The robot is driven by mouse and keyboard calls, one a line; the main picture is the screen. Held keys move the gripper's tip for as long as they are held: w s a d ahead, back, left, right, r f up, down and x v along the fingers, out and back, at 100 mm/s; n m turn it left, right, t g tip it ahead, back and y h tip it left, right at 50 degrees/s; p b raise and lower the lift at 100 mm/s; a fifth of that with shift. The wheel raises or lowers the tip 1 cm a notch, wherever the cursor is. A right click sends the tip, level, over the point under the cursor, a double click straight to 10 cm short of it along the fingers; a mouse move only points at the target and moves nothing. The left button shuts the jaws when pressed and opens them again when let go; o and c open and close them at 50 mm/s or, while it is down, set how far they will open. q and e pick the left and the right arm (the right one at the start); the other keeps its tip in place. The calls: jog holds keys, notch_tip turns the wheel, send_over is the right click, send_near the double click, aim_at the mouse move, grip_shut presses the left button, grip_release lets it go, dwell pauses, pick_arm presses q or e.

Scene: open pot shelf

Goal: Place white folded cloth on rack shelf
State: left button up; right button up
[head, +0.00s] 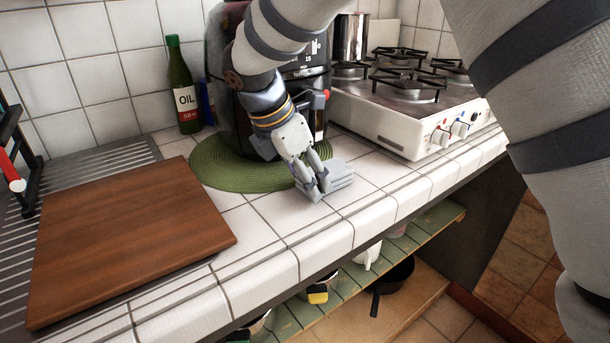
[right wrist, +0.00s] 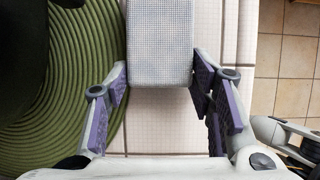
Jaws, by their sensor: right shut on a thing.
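My right gripper (head: 318,190) is low over the tiled counter, shut on the white folded cloth (head: 340,174). In the right wrist view the cloth (right wrist: 160,42) is a pale, finely textured block between the purple-padded fingers of the gripper (right wrist: 160,90). The fingers hold its near end, and its far end runs out of the frame. In the head view the cloth is at or just above the tiles; I cannot tell if it touches. The green slatted rack shelf (head: 440,218) is below the counter, partly hidden by the counter edge. My left gripper is not in view.
A green round mat (head: 225,172) under a dark appliance (head: 232,110) is beside the gripper. A white stove (head: 400,125) stands right, an oil bottle (head: 183,90) and wooden board (head: 130,235) left. A white item (head: 368,257) is at the shelf; a black pan (head: 395,275) sits lower.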

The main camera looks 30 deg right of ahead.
jog(key=shift+f, duration=0.1)
jog(key=o, duration=1.2)
